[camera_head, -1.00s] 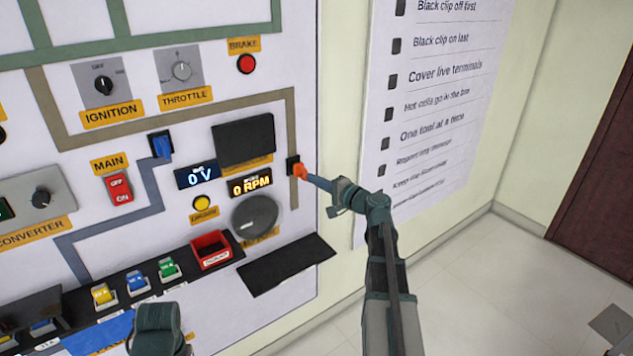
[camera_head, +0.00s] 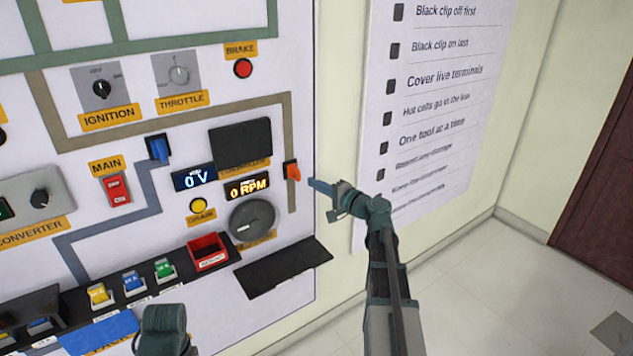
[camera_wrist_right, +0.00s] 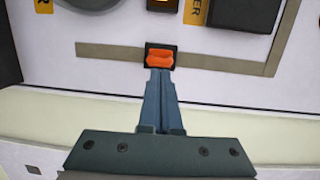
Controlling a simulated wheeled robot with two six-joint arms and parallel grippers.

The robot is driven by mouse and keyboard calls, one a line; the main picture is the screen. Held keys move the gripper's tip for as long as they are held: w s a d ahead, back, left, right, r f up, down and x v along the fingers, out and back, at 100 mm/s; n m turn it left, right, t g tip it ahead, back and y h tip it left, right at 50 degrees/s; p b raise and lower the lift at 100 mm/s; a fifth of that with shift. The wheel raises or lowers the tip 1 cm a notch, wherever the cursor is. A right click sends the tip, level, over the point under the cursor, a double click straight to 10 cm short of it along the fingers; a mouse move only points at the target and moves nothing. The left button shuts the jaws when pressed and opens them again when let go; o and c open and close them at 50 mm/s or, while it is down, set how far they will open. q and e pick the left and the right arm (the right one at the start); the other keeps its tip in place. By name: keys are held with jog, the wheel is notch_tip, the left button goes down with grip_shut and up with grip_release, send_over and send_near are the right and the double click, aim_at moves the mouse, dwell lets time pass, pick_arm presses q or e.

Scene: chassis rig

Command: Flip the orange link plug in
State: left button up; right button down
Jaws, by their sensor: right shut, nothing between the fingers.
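The orange link plug (camera_head: 292,171) sits in its dark socket on the tan line at the right side of the panel. It also shows in the right wrist view (camera_wrist_right: 160,58), lying across the dark socket just beyond the fingertips. My right gripper (camera_head: 314,184) is shut and empty, a short gap to the right of the plug in the head view. In the right wrist view its closed fingers (camera_wrist_right: 158,74) point at the plug. The left arm shows only as a dark part at the bottom of the head view; its fingers are not visible.
A blue link plug (camera_head: 158,150) sits on the blue-grey line to the left. A dark shelf (camera_head: 283,267) juts out below the orange plug, beside a red bin (camera_head: 208,252). The round grey knob (camera_head: 252,219) is to the lower left.

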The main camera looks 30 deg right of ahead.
jog(key=v, duration=1)
jog(key=shift+s, duration=0.1)
jog(key=s+a+f+n+g+y+p, duration=0.1)
jog(key=a+f+n+g, duration=0.25)
jog(key=a, duration=0.55)
jog(key=s+a+f+n+g+y+p, duration=0.1)
jog(key=a+f+n+g, duration=0.25)
jog(key=a, duration=0.65)
jog(key=s+a+f+n+g+y+p, duration=0.1)
jog(key=a+f+n+g, duration=0.25)
jog(key=a, duration=0.55)
jog(key=s+a+f+n+g+h+p, duration=0.1)
jog(key=s+a+f+n+g+h, duration=0.1)
jog(key=s, duration=0.5)
jog(key=s+a+f+n+g+h+p, duration=0.2)
jog(key=s+a+n+g+h, duration=0.2)
jog(key=s+a+n+h, duration=0.2)
jog(key=s+a+h, duration=0.1)
jog(key=s+a, duration=0.1)
jog(key=shift+a, duration=0.3)
jog(key=shift+s+f+g, duration=0.1)
jog(key=shift+f+g, duration=0.05)
jog(key=shift+g, duration=0.1)
